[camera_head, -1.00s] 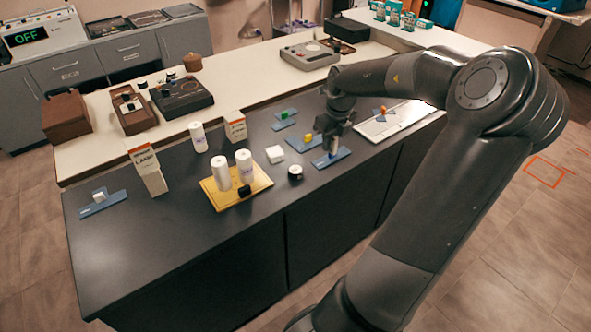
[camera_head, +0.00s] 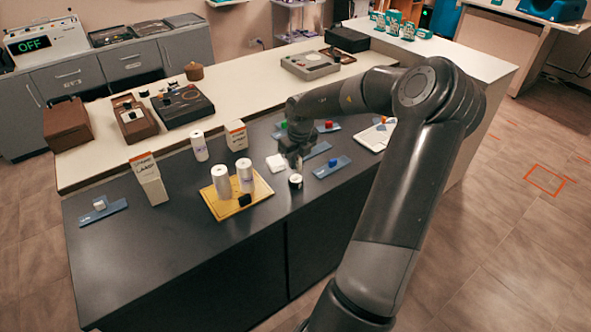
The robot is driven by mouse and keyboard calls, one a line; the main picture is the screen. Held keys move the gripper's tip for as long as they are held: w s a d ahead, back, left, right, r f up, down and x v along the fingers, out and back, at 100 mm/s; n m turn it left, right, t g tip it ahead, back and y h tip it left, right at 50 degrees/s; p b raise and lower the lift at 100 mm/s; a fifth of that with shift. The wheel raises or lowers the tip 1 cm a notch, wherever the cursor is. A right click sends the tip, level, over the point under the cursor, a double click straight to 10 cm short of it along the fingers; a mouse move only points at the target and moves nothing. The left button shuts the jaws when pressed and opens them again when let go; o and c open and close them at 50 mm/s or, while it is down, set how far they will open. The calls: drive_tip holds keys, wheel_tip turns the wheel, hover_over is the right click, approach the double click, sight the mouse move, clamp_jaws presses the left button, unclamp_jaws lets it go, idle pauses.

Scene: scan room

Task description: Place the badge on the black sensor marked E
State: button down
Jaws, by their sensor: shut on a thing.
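My gripper (camera_head: 297,164) points down over the dark worktop, directly above or just touching a small round black thing with a pale top (camera_head: 295,182). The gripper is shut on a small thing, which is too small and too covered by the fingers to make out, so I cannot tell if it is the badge. I cannot read an E on the round black thing. Whether the held thing touches its top is unclear. A small black block (camera_head: 244,200) lies at the front of a yellow tray (camera_head: 219,213); no mark on it is legible.
White cylinders (camera_head: 221,182) stand on the yellow tray. A white block (camera_head: 275,162) lies close left of my gripper. Blue plates with a blue cube (camera_head: 332,163), a red cube (camera_head: 328,124) and a white cube (camera_head: 99,205) lie around. Two upright boxes (camera_head: 149,180) (camera_head: 236,137) stand further left.

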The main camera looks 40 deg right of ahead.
drive_tip(key=shift+f, duration=2)
drive_tip(key=shift+f, duration=0.1)
drive_tip(key=c, duration=1.5)
unclamp_jaws()
drive_tip(key=shift+o, duration=0.2)
